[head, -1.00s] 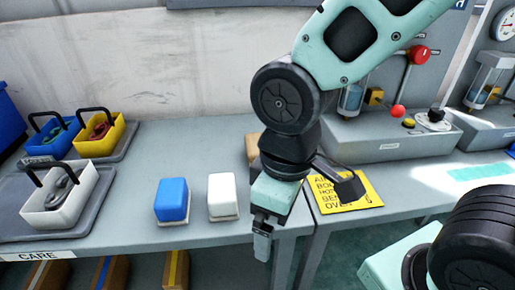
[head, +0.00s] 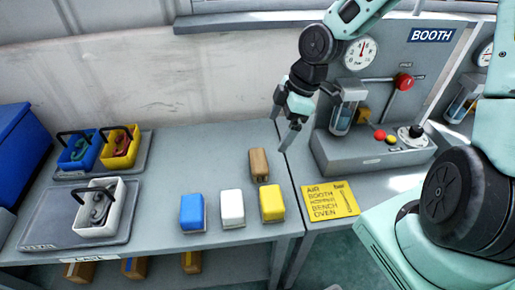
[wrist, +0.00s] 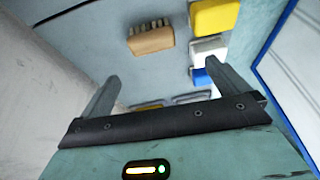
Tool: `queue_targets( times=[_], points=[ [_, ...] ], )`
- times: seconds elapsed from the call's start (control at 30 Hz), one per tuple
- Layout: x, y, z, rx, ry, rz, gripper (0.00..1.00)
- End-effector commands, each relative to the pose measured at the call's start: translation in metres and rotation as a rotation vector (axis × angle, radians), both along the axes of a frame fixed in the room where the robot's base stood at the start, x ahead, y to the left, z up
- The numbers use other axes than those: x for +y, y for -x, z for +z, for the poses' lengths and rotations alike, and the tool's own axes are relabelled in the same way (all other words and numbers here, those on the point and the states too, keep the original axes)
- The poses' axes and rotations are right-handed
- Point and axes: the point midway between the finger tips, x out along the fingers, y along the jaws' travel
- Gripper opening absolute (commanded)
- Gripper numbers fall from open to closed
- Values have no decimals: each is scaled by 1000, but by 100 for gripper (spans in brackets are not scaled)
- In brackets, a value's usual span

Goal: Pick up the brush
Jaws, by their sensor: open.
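The brush (head: 259,165) has a tan wooden block and lies on the grey bench behind the yellow block. In the wrist view the brush (wrist: 151,39) shows its wooden back and a row of pale bristles, ahead of the fingers and left of the coloured blocks. My gripper (head: 284,128) is open and empty, raised above the bench, up and to the right of the brush in the head view. Its two fingers (wrist: 160,82) are spread wide in the wrist view, with the brush beyond them and not touching.
A blue block (head: 192,212), white block (head: 232,207) and yellow block (head: 271,203) stand in a row in front of the brush. Trays with small bins (head: 100,212) are at left. A gauge panel (head: 372,158) and yellow sign (head: 331,200) are at right.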

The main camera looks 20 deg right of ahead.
Motion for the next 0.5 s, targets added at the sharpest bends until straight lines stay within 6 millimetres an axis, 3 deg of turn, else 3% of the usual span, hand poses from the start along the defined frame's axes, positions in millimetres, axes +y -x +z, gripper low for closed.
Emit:
queue_targets(
  times=[0.03, 0.17, 0.5],
  points=[
    [-5, -4, 8, -14, -16, 4, 100],
    [-8, -9, 6, -35, -30, 17, 100],
    [14, -15, -47, -35, -29, 24, 100]
  ],
)
